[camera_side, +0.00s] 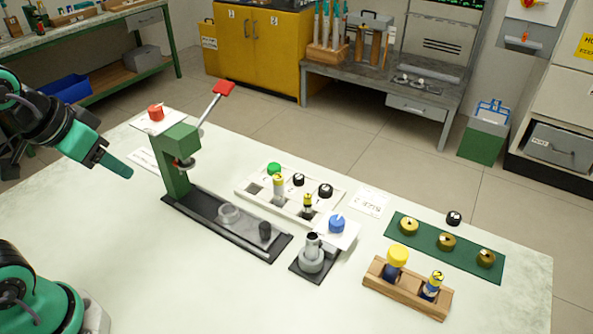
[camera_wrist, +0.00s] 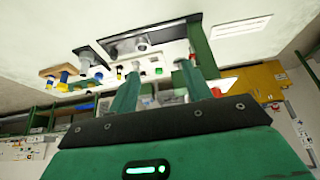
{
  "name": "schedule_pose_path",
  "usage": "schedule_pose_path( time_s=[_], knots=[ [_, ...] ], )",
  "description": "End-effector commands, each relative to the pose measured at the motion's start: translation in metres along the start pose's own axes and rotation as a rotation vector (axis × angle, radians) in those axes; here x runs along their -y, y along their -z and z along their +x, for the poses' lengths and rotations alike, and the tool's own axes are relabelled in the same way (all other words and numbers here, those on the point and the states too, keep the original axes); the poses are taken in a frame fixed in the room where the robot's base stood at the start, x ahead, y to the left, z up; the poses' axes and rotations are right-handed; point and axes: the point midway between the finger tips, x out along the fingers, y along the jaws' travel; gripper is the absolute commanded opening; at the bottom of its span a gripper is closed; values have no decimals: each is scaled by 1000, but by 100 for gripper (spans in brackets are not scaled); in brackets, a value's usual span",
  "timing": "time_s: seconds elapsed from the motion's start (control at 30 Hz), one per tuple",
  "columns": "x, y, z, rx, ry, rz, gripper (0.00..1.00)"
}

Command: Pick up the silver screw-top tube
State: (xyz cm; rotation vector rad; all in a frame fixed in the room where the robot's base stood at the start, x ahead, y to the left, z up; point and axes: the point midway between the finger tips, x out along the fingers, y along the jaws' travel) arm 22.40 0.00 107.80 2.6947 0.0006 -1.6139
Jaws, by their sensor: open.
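My gripper (camera_side: 116,165) is at the left, raised above the table and away from all the parts. In the wrist view its two green fingers (camera_wrist: 160,90) stand apart with nothing between them. I cannot surely pick out the silver screw-top tube. A silver-grey upright piece (camera_side: 313,252) stands on a dark plate near the table's middle. A pale tube with a yellow band (camera_side: 279,187) and a shorter black and yellow one (camera_side: 307,205) stand in the white rack (camera_side: 245,190). Blue and yellow tubes (camera_side: 431,287) stand in a wooden block (camera_side: 400,294).
A green press (camera_side: 176,165) with a red-tipped lever stands between my gripper and the rack. A blue cap (camera_side: 337,224) lies on a white pad. A green mat (camera_side: 425,240) holds brass caps. The table's front left is clear.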

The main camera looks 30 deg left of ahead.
Motion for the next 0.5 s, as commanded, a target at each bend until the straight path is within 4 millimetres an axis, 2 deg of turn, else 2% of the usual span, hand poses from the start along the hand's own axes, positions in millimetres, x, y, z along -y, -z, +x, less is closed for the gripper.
schedule_pose_path(
  time_s=[0.27, 0.5],
  knots=[
    [-4, 6, 1, 12, -7, 28, 49],
    [-20, 30, 7, 60, -37, 141, 49]
  ],
)
